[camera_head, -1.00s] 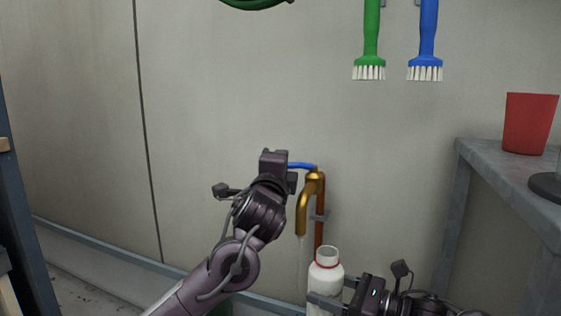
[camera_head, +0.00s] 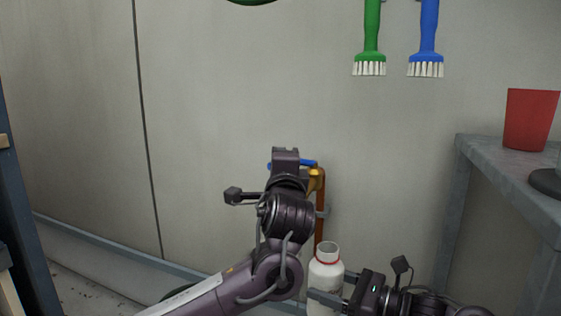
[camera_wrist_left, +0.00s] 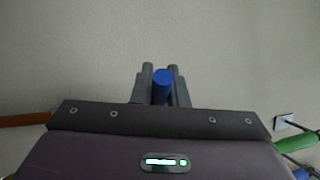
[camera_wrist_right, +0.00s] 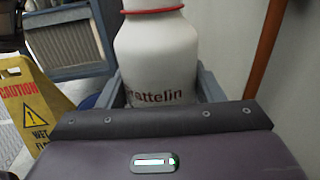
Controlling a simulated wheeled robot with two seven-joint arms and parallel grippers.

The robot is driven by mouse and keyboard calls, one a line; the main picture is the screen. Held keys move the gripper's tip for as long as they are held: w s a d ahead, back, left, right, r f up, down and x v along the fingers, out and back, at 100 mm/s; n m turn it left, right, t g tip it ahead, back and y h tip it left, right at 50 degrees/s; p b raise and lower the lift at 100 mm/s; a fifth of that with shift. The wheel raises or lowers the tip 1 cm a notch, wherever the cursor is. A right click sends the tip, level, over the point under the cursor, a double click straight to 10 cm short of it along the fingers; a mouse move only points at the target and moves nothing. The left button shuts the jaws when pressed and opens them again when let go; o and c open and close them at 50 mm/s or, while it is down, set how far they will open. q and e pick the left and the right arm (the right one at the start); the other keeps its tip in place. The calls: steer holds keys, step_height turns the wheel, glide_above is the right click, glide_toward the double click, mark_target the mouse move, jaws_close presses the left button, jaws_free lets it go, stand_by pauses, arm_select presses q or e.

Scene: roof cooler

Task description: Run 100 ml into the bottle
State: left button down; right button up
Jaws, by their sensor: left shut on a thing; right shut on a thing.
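The white bottle (camera_head: 326,272), with a red ring at its neck and an open mouth, stands upright in my right gripper (camera_head: 326,299). In the right wrist view the bottle (camera_wrist_right: 168,55) sits between the fingers, its printed label partly hidden. My left gripper (camera_wrist_left: 162,88) is shut on the tap's blue lever (camera_wrist_left: 162,80); in the head view the lever (camera_head: 308,163) shows at both sides of the wrist. The brass tap (camera_head: 316,181) is mostly hidden behind my left arm. Its spout and any water are hidden. The bottle's mouth is right of my left forearm.
A copper pipe (camera_head: 320,230) runs down the wall. A grey table (camera_head: 490,165) with a red cup (camera_head: 530,120) stands at right. A green brush (camera_head: 370,40) and a blue brush (camera_head: 427,40) hang above. A yellow caution sign (camera_wrist_right: 28,110) shows in the right wrist view.

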arm_select(q)
steer(key=c, duration=1.4)
jaws_free()
steer(key=shift+c, duration=0.2)
steer(key=v, duration=0.7)
steer(key=shift+s, duration=0.25)
steer(key=shift+f, duration=0.1)
